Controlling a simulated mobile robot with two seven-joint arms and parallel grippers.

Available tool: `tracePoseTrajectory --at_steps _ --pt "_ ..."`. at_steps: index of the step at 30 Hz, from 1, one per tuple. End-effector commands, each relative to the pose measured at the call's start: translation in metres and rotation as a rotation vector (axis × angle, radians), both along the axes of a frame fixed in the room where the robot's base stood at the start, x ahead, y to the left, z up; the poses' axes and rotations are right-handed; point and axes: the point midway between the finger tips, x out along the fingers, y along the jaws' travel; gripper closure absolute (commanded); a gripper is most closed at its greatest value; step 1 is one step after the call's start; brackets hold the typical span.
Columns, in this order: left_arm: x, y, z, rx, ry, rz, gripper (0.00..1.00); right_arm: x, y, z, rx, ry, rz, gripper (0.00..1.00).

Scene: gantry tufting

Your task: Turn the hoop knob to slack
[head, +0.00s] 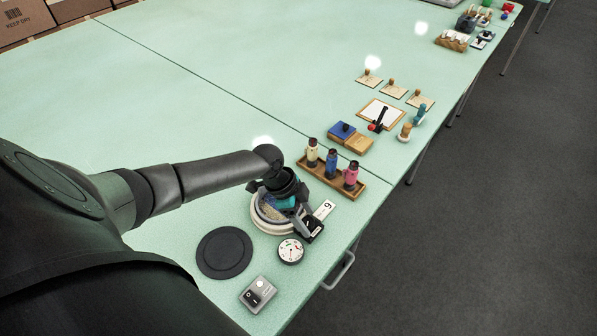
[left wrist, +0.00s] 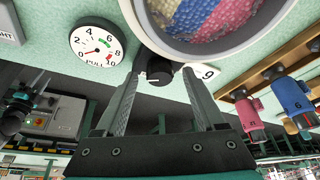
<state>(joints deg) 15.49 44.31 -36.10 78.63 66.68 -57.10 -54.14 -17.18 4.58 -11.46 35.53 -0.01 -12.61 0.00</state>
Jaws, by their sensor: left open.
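The hoop (head: 262,218) is a round pale frame with striped tufted cloth, blue, yellow and pink, in the left wrist view (left wrist: 150,35). A black knob (left wrist: 159,72) with a pale mark sits at the hoop's rim. My left gripper (left wrist: 161,70) is open, its two fingers on either side of the knob; I cannot tell whether they touch it. In the head view my left gripper (head: 308,226) is over the hoop's front right edge and hides the knob. A round PULL dial (left wrist: 95,46) beside the hoop has a red pointer near its 0. My right gripper is not in view.
A wooden rack (head: 342,184) of three coloured bobbins stands behind the hoop. A black disc (head: 224,253) and a grey switch box (head: 258,295) lie nearer. A white number card (head: 325,208) is beside the gripper. The table's right edge is close; its far left is clear.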

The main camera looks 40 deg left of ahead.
Motion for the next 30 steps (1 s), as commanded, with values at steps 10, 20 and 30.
tracePoseTrajectory --at_steps 10,20,30 --pt "-0.011 0.023 0.060 0.005 -0.003 -0.001 0.29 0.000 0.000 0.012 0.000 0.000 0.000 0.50" --pt "-0.023 0.045 0.120 0.004 0.001 -0.001 0.29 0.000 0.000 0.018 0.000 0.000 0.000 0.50" --pt "-0.027 0.051 0.138 0.001 0.000 0.000 0.29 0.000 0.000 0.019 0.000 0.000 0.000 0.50"
